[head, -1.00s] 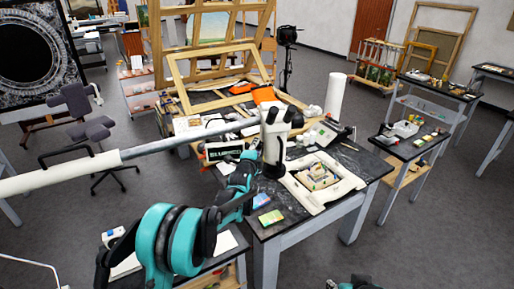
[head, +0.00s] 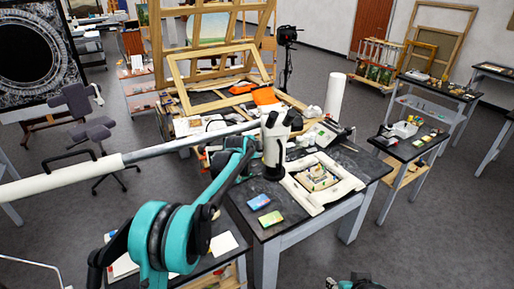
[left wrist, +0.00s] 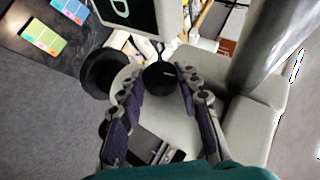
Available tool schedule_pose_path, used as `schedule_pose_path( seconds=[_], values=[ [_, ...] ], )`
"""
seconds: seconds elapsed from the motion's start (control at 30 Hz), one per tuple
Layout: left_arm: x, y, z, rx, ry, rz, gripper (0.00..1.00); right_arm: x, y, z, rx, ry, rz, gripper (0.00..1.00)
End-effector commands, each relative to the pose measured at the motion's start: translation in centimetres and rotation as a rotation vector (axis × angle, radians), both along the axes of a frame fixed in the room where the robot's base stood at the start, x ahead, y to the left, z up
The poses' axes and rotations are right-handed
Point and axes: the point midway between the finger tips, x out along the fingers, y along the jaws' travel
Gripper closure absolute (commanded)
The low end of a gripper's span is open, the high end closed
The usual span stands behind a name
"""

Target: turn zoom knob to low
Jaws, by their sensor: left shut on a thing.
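The white microscope head (head: 274,150) hangs on a long boom (head: 185,145) above the black worktable (head: 330,222). My left gripper (head: 250,146) is at its left side in the head view. In the left wrist view a round black zoom knob (left wrist: 160,76) sits on the pale microscope body (left wrist: 205,128). My left gripper (left wrist: 159,84) has its two dark fingers on either side of this knob, shut on it. A larger black round part (left wrist: 103,74) lies left of the fingers. Any marks on the knob are too small to read.
Blue (head: 258,202) and green (head: 271,219) cards lie on the table's near left corner. A pale tray (head: 318,182) with small items lies right of the microscope. A white roll (head: 335,95) and wooden frames (head: 215,75) stand behind. The grey boom (left wrist: 270,45) passes close right of the fingers.

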Motion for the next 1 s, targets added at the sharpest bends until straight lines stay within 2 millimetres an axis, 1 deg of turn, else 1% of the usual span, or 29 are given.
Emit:
schedule_pose_path(
  seconds=[0.23, 0.67, 0.7, 0.77, 1.0],
  values=[
    [0.08, 0.00, 0.16, -0.019, 0.063, 0.000, 0.96, 0.00, 0.00, 0.42, 0.000, 0.000, 0.000, 0.60],
    [0.09, -0.01, 0.09, -0.022, 0.073, 0.000, 0.96, 0.00, 0.00, 0.42, 0.000, 0.000, 0.000, 0.60],
    [0.09, -0.02, 0.10, -0.022, 0.073, 0.000, 0.62, 0.00, 0.00, 0.42, 0.000, 0.000, 0.000, 0.60],
    [0.09, -0.01, 0.09, -0.022, 0.073, 0.000, 0.46, 0.00, 0.00, 0.42, 0.000, 0.000, 0.000, 0.60],
    [0.08, -0.01, 0.09, -0.022, 0.073, 0.000, 0.46, 0.00, 0.00, 0.42, 0.000, 0.000, 0.000, 0.60]
  ],
)
